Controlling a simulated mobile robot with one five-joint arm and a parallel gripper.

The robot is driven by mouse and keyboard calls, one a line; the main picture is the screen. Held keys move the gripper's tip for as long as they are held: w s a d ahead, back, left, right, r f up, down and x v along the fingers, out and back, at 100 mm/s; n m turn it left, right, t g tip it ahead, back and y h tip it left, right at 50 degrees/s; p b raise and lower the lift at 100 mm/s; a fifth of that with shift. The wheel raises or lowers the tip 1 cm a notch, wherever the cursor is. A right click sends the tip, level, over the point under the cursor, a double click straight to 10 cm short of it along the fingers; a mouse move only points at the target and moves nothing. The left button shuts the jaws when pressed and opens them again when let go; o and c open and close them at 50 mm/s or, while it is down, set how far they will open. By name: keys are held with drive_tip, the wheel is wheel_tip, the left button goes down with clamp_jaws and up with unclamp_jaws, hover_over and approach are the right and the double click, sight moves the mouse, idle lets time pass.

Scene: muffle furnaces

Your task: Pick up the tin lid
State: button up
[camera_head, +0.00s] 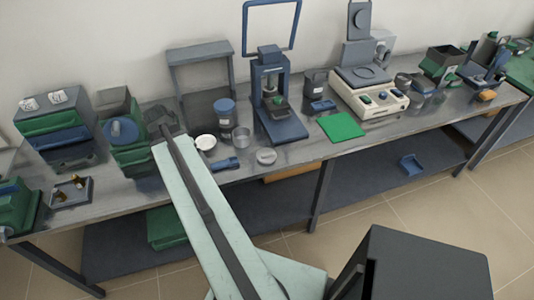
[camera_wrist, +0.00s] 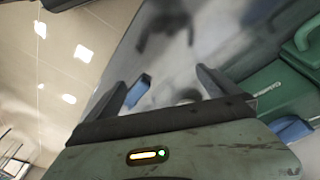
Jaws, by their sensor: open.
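A small round, flat grey metal piece (camera_head: 266,156), which looks like the tin lid, lies near the front edge of the bench. An open metal tin (camera_head: 241,137) stands behind it and to its left. My gripper (camera_head: 163,126) is open and empty over the bench, well to the left of the lid. In the wrist view my gripper (camera_wrist: 162,82) has its two fingers apart with nothing between them.
A white round dish (camera_head: 206,142), a blue tool (camera_head: 224,164) and a blue-lidded jar (camera_head: 224,112) are near the lid. Green drawers (camera_head: 128,140) stand left of my gripper. A blue press (camera_head: 275,100) stands behind. A green mat (camera_head: 341,126) lies to the right.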

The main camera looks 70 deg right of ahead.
sight(266, 153)
drive_tip(key=s+d+m, duration=0.2)
drive_tip(key=s+d, duration=0.1)
drive_tip(key=s, duration=0.1)
drive_tip(key=s+d+r+m, duration=0.1)
drive_tip(key=s+d+m, duration=0.1)
drive_tip(key=s+d, duration=0.2)
drive_tip(key=s+d+m+g, duration=0.1)
drive_tip(key=s+d+m, duration=0.1)
drive_tip(key=s+d, duration=0.2)
drive_tip(key=shift+s+d+r+m+h, duration=0.15)
drive_tip(key=shift+m+h, duration=0.15)
drive_tip(key=s+d+m, duration=0.1)
drive_tip(key=s, duration=0.1)
drive_tip(key=s+d+m, duration=0.1)
drive_tip(key=s+d, duration=0.1)
drive_tip(key=s, duration=0.1)
drive_tip(key=s+d+m+g, duration=0.1)
drive_tip(key=s, duration=0.1)
drive_tip(key=shift+s+d+r+m+p, duration=0.15)
drive_tip(key=shift+s+r+m+p, duration=0.1)
drive_tip(key=shift+r+m+p, duration=0.1)
drive_tip(key=b+x, duration=0.7)
drive_tip(key=x, duration=0.1)
drive_tip(key=shift+s+b, duration=0.15)
drive_tip(key=shift+b, duration=0.15)
drive_tip(key=shift+r, duration=0.15)
drive_tip(key=c, duration=1.5)
drive_tip(key=shift+o, duration=0.2)
wheel_tip(266, 153, up, 10)
drive_tip(key=p, duration=1)
